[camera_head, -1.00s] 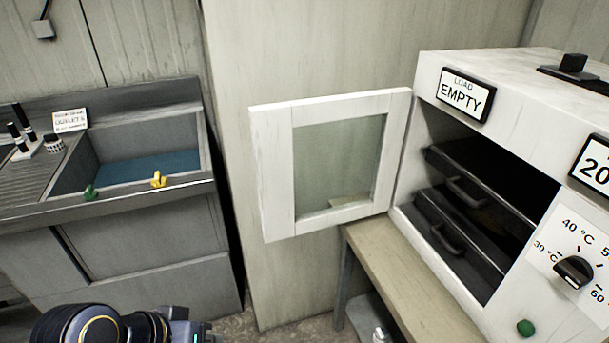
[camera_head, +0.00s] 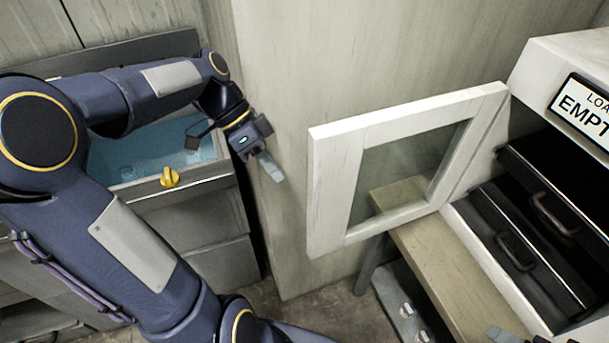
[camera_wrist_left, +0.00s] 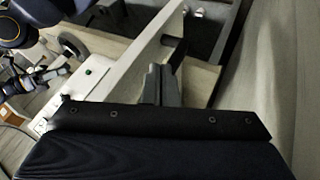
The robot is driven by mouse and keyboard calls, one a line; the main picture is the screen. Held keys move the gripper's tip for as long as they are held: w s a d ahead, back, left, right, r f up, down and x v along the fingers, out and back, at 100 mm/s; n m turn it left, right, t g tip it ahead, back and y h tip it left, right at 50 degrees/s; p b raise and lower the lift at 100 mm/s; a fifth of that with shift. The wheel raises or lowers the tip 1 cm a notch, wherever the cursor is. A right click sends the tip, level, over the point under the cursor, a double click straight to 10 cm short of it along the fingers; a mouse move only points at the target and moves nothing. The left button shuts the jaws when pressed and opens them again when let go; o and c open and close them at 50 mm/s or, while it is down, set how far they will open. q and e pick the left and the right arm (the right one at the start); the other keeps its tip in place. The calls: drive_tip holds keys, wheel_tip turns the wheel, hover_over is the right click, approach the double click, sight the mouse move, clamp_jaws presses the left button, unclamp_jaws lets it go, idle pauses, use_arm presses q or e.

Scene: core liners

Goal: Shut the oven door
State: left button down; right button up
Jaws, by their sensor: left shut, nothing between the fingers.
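The oven door (camera_head: 335,190) is a white frame around a glass pane, standing wide open to the left of the oven (camera_head: 560,60). Its hinge side meets the oven's left front edge. My left gripper (camera_head: 270,167) is shut and empty, apart from the door and to the left of its free edge, in front of the pale wall panel. In the left wrist view its closed fingers (camera_wrist_left: 160,85) point toward a pale panel edge. Grey tips at the bottom right of the head view (camera_head: 502,334) look like part of my right gripper, mostly cut off.
Black trays with handles (camera_head: 515,250) sit inside the oven. The oven stands on a wooden bench (camera_head: 440,265), with a grey item on the floor beneath. A sink with a yellow tap handle (camera_head: 169,178) is behind my left arm. The pale wall panel (camera_head: 300,60) stands behind the door.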

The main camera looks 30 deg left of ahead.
use_arm(q)
drive_tip(key=p+x, duration=0.1)
drive_tip(key=x, duration=0.9)
